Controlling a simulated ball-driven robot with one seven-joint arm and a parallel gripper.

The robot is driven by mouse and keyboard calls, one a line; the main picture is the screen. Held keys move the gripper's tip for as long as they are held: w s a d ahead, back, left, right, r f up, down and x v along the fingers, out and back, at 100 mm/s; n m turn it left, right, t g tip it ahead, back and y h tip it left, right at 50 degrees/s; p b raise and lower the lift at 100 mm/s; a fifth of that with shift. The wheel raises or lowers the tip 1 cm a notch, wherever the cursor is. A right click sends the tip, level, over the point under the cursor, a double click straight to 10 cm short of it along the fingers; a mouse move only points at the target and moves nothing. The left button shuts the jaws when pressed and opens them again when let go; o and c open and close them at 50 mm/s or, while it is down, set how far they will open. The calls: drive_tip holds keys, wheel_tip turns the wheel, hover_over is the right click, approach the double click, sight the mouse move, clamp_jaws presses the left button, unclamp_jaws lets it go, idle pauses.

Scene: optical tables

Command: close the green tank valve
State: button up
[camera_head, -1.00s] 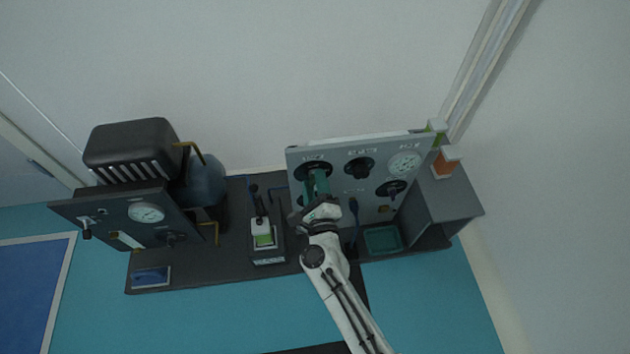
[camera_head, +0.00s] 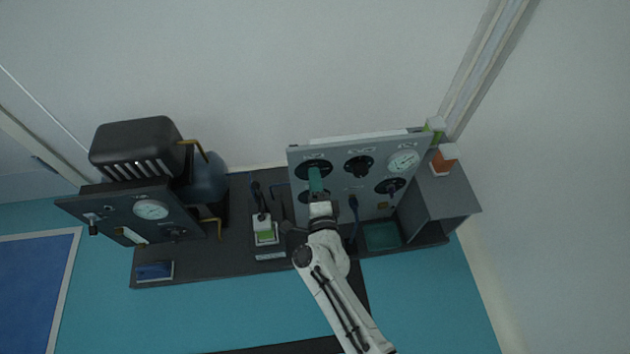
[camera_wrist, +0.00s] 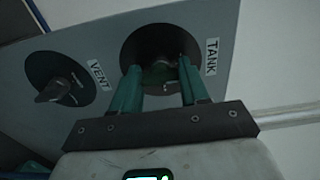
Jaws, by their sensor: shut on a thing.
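The green tank valve (camera_wrist: 158,74) sits on a round black dial beside the "TANK" label in the wrist view. My gripper (camera_wrist: 159,72) has its two green fingers on either side of the valve knob and is shut on it. The fingers hide the knob's sides. In the head view, my gripper (camera_head: 314,172) reaches the upper left dial (camera_head: 322,161) of the grey panel, and the knob itself is hidden there.
A black "VENT" knob (camera_wrist: 54,91) is next to the tank dial. The grey panel (camera_head: 340,180) also carries another black knob (camera_head: 358,166) and a gauge (camera_head: 403,161). A grey box (camera_head: 440,195) stands at the right, and a dark gauge panel (camera_head: 125,225) at the left.

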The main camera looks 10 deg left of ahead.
idle(0.4)
drive_tip(key=o, duration=1.1)
drive_tip(key=shift+c, duration=0.2)
drive_tip(key=shift+s, duration=0.1)
drive_tip(key=p+v, duration=0.2)
drive_tip(key=v, duration=0.8)
drive_tip(key=shift+s, duration=0.3)
